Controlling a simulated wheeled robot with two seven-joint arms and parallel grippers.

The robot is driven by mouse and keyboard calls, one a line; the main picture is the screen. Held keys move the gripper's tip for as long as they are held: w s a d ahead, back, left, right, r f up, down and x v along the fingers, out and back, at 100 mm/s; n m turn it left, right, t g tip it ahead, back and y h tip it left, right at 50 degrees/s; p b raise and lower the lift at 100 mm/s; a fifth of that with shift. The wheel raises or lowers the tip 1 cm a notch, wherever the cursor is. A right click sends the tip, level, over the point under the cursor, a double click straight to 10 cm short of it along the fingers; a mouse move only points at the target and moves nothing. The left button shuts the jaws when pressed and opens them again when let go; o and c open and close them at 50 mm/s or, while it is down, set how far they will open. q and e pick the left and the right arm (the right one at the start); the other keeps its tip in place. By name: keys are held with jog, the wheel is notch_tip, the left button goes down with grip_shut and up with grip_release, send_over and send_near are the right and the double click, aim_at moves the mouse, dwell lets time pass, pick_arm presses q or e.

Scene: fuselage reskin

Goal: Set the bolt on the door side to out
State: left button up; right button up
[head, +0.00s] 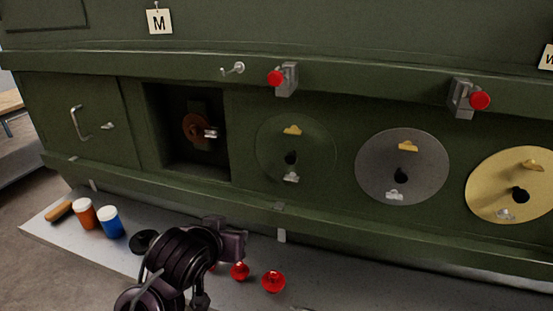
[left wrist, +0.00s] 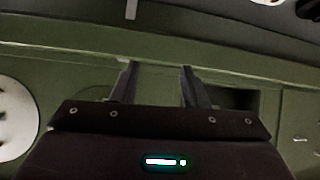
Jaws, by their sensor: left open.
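Two grey bolts with red knobs sit on the green rail. The one nearer the door, the door-side bolt (head: 289,80), has its red knob on its left. The other bolt (head: 464,98) has its knob on its right. The door (head: 95,145) with a bent handle is at the far left and looks closed. My left gripper (head: 236,243) is low in the head view, below and left of the door-side bolt and apart from it. In the left wrist view my left gripper (left wrist: 158,84) has its fingers apart with nothing between them. My right gripper is not in view.
A small hook (head: 233,68) sticks out left of the door-side bolt. A recess (head: 158,110) and several round plates are set in the panel below the rail. The grey ledge (head: 345,270) holds an orange jar (head: 86,213), a blue jar (head: 110,221) and red caps (head: 273,281).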

pick_arm(q)
jog(key=d+r+t+h, duration=0.1)
jog(key=d+r+t, duration=0.25)
jog(key=r, duration=1.25)
jog(key=m+t+h+p, duration=0.1)
jog(key=m+t+h, duration=0.1)
jog(key=t, duration=0.1)
send_near(274, 78)
jog(key=x, duration=0.3)
jog(key=p+x, duration=0.1)
jog(key=x, duration=0.6)
jog(key=shift+w+d, duration=0.1)
jog(key=shift+w, duration=0.25)
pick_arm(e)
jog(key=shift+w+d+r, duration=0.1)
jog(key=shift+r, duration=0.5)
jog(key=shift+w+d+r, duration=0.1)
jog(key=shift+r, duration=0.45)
pick_arm(q)
jog(key=c, duration=0.9)
grip_shut()
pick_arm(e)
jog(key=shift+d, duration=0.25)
